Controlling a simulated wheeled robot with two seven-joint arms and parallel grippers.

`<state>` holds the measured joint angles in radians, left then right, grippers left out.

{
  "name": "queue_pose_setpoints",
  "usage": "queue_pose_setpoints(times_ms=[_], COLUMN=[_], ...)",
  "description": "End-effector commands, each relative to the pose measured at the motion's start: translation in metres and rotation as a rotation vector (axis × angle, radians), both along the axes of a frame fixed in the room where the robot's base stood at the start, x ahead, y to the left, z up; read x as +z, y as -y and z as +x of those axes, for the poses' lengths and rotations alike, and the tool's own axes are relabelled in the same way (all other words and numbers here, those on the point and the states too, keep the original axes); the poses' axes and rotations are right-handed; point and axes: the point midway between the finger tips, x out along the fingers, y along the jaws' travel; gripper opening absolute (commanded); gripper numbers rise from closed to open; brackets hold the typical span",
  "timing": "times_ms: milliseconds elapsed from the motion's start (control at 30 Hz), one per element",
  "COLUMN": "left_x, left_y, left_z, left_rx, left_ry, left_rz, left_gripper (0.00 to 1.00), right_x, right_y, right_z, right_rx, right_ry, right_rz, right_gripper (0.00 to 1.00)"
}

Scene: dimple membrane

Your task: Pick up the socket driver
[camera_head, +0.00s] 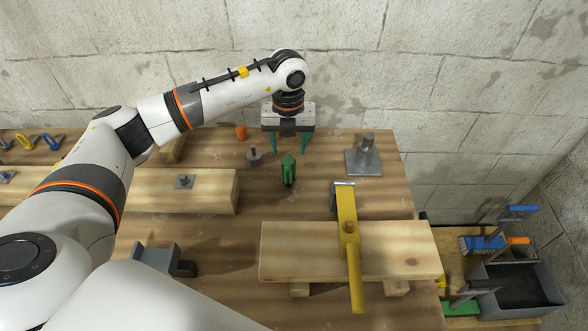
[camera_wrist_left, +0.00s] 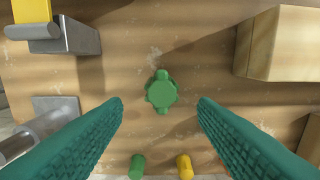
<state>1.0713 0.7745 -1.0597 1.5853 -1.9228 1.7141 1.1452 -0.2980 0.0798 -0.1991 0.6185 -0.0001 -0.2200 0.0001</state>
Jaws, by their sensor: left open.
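A green upright object (camera_head: 288,171), which looks like the socket driver, stands on the wooden table near the middle of the head view. In the left wrist view its rounded, lobed green top (camera_wrist_left: 161,92) shows from above, centred between my fingers. My left gripper (camera_head: 288,150) points down with its two teal fingers apart and empty. It is above and a little behind the green object in the head view, apart from it. In the left wrist view the fingers (camera_wrist_left: 160,103) lie one on each side of the green top. My right gripper is not in view.
A metal post on a plate (camera_head: 365,158) stands to the right. A yellow-handled tool (camera_head: 349,235) lies across a wooden board (camera_head: 400,250). A wooden beam (camera_head: 215,190) is at left. Small green (camera_wrist_left: 137,167) and yellow (camera_wrist_left: 185,167) cylinders are beyond the driver.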

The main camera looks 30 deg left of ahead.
Motion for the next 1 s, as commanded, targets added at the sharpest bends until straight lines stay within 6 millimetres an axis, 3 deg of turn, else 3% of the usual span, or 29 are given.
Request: queue_pose_setpoints(times_ms=[167,467,700,1000], left_x=[-0.032,-0.058,-0.093,-0.102], left_y=[0.0,0.0,-0.001,0.0], left_z=[-0.001,-0.001,-0.001,-0.001], left_rx=[-0.001,0.0,0.0,-0.001], left_ry=[-0.005,-0.003,-0.003,0.0], left_rz=[0.0,0.0,-0.001,-0.001], left_gripper=[0.53,0.53,0.53,0.53], right_x=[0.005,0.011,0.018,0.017], right_y=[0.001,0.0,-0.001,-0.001], right_z=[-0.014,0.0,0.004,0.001], right_rx=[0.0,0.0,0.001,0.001], right_ry=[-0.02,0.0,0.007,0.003], right_rz=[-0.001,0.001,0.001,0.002], right_gripper=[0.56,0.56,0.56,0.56])
